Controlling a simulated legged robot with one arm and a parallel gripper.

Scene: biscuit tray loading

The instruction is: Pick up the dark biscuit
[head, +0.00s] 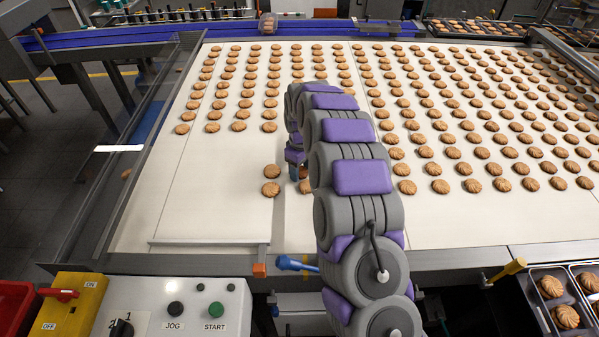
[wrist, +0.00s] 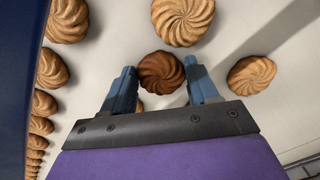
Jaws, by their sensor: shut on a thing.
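The dark biscuit (wrist: 161,70) is a round, swirled, darker brown biscuit between the two blue fingers of my gripper (wrist: 162,76) in the wrist view. The fingers are shut on it from both sides. In the head view my gripper (head: 296,172) is low over the white belt, partly hidden by my arm. A sliver of brown shows beside the fingers there, too small to identify. I cannot tell whether the dark biscuit still touches the belt.
Lighter biscuits lie close by, one above (wrist: 182,20) and one to the right (wrist: 251,75) in the wrist view. Rows of biscuits cover the white belt (head: 225,190). A control box (head: 190,310) stands front left, and a tray with biscuits (head: 541,309) sits front right.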

